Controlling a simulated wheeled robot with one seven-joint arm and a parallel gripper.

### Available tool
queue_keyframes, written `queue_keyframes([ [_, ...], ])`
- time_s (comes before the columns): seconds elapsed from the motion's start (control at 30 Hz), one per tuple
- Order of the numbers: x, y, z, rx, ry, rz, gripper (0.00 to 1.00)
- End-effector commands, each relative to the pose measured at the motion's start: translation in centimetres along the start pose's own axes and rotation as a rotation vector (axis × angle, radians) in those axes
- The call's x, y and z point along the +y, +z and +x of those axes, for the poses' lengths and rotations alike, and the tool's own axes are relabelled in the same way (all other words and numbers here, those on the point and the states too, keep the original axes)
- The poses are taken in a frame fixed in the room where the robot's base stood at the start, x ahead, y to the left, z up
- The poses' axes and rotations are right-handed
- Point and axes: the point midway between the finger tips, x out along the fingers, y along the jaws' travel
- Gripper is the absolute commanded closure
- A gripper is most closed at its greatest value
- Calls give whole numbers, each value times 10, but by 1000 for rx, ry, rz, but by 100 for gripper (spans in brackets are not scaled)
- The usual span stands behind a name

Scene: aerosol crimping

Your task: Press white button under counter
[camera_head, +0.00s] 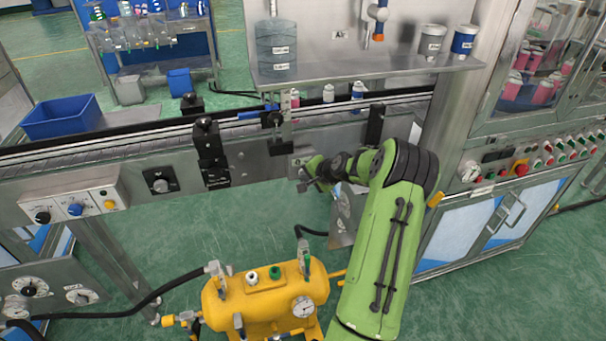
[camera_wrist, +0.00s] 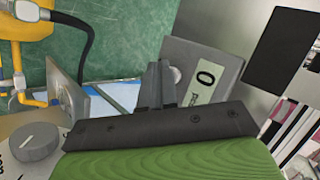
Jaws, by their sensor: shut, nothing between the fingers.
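My gripper (camera_head: 304,178) is shut and empty, reaching in front of the conveyor's metal side. In the wrist view its fingers (camera_wrist: 160,68) are together, with the tips beside a grey box (camera_wrist: 212,58) bearing a white label marked "0". A pale round button (camera_wrist: 177,75) on that box shows just right of the fingertips and is partly hidden by them. I cannot tell whether the fingers touch it. In the head view the small box (camera_head: 300,160) sits below the conveyor edge, right at my gripper, and its button cannot be made out.
The conveyor (camera_head: 235,163) runs across behind my gripper, with black brackets (camera_head: 211,152) on its side. A yellow tank (camera_head: 265,295) with hoses stands below. A control panel (camera_head: 75,205) is at left and a cabinet (camera_head: 490,215) with several buttons at right.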

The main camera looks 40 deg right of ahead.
Motion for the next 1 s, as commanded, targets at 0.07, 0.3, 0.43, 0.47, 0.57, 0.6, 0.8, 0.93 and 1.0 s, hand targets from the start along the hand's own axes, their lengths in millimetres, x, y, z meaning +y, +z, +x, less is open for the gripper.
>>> queue_keyframes([
  [0.07, 1, 1, -1, 1, -1, 0, 100],
  [0.3, 8, 7, -10, 1, 0, -1, 100],
  [0.43, 9, 9, -12, 0, -1, 0, 100],
  [0.47, 9, 9, -12, 0, -1, 0, 100],
  [0.57, 9, 9, -12, 0, -1, 0, 100],
  [0.6, 9, 9, -12, 0, 0, 0, 100],
  [0.8, 19, 17, -24, 1, 2, 1, 100],
  [0.93, 25, 24, -33, 0, 1, 0, 100],
  [1.0, 29, 27, -38, 1, 1, 0, 100],
])
